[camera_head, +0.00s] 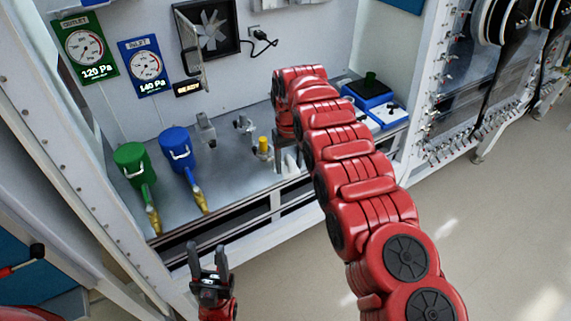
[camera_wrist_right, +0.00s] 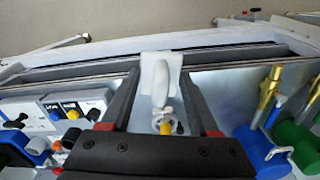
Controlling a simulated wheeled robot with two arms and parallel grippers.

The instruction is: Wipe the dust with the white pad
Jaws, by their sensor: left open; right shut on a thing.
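The white pad (camera_wrist_right: 147,72), a flat plate with a rounded handle, shows between the fingers of my right gripper (camera_wrist_right: 161,88) in the right wrist view. The right gripper is shut on it. In the head view my right gripper (camera_head: 288,160) is over the front part of the grey bench (camera_head: 225,170), and the arm largely hides the pad there. Whether the pad touches the bench is unclear. My left gripper (camera_head: 207,258) is open and empty, in front of the bench and below its edge. I cannot make out any dust.
A green can (camera_head: 131,157) and a blue can (camera_head: 176,143) with brass nozzles stand at the left. A yellow-topped fitting (camera_head: 263,146) stands close to my right gripper. A blue device (camera_head: 370,88) is at the right.

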